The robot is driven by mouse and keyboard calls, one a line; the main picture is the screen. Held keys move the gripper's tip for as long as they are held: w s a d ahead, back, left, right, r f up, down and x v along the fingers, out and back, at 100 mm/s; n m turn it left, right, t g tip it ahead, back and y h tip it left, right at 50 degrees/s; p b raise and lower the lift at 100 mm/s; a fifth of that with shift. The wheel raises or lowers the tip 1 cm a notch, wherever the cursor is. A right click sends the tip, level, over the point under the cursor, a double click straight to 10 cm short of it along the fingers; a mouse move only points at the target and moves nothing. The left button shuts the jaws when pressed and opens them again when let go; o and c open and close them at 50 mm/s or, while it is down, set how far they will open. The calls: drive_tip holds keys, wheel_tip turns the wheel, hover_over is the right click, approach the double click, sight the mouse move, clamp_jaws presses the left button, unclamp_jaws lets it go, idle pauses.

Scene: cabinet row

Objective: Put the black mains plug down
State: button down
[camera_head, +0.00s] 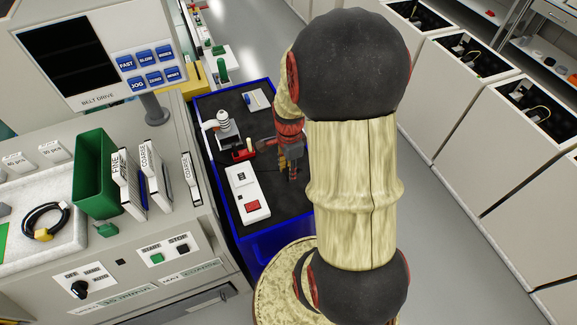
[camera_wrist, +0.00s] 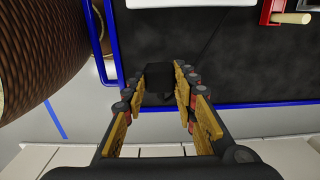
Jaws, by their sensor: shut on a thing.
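My gripper (camera_head: 289,168) is over the right part of a dark-topped surface with a blue rim (camera_head: 221,209). In the wrist view my gripper (camera_wrist: 160,98) has its yellow-brown fingers on both sides of the black mains plug (camera_wrist: 159,75) and is shut on it. The plug is dark against the dark top, so its outline is hard to make out. I cannot tell whether it touches the surface. In the head view the plug is not clearly visible at the fingers.
On the same surface are a white box with a red button (camera_head: 247,196), a red device with a pale handle (camera_head: 244,153) and a white-and-grey device (camera_head: 226,129). A green bin (camera_head: 93,178) and a coiled cable (camera_head: 46,222) are on the left counter. Open cabinets line the right.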

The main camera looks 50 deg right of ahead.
drive_tip(key=w+d+f, duration=0.3)
drive_tip(key=w+d+f+b, duration=0.1)
drive_tip(key=w+d+f, duration=0.1)
drive_tip(key=d+f, duration=0.1)
drive_tip(key=shift+w+d+f, duration=0.3)
drive_tip(key=shift+w+f, duration=0.1)
drive_tip(key=shift+f, duration=0.05)
drive_tip(key=shift+w+d+f+b, duration=0.3)
drive_tip(key=shift+w+d+f, duration=0.05)
drive_tip(key=shift+f, duration=0.2)
drive_tip(key=shift+f+b, duration=0.35)
drive_tip(key=shift+f, duration=1.25)
drive_tip(key=shift+f, duration=0.1)
drive_tip(key=shift+f+b, duration=0.3)
drive_tip(key=shift+f, duration=0.15)
drive_tip(key=c, duration=1.4)
unclamp_jaws()
